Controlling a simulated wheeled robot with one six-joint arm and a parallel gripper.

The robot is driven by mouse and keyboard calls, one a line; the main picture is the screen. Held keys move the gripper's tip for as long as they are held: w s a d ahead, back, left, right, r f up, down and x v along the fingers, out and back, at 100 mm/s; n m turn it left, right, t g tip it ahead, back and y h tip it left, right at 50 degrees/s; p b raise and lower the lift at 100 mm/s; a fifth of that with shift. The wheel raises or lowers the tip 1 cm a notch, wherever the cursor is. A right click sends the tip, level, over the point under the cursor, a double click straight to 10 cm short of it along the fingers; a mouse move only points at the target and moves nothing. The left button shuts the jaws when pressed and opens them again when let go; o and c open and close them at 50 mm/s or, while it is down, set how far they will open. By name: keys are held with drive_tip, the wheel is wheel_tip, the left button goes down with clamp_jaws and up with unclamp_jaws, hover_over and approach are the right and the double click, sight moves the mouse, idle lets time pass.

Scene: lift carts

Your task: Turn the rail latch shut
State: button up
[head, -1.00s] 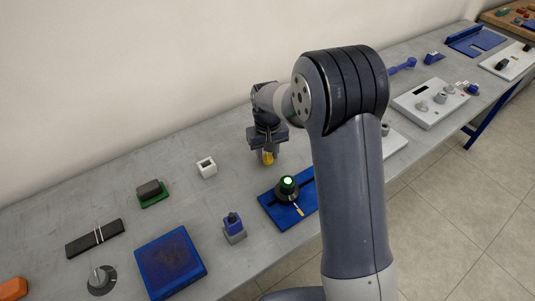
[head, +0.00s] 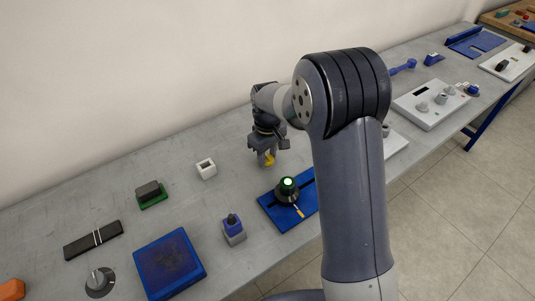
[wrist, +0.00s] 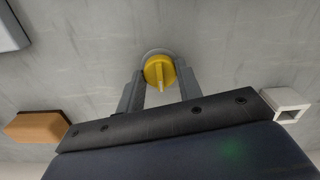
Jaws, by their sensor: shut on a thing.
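The rail latch appears to be the yellow round knob (wrist: 158,68) with a pale pointer bar, on a round light-grey base. In the wrist view its bar points down the picture, toward my wrist. My gripper (wrist: 161,82) has one finger on each side of the knob and is shut on it. In the head view the yellow knob (head: 270,159) shows only partly below my gripper (head: 264,160), because the fingers cover the rest.
A blue plate (head: 269,208) carries a black knob (head: 288,192) with a lit green top, close in front. A white open block (head: 206,169) and a blue-grey block (head: 233,231) stand to the left. Bare grey bench surrounds the yellow knob.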

sight(267, 156)
drive_tip(key=o, duration=1)
wheel_tip(267, 156, up, 11)
drive_tip(key=shift+f, duration=0.1)
idle(0.3)
wheel_tip(267, 156, down, 11)
drive_tip(key=shift+r, duration=0.1)
idle(0.4)
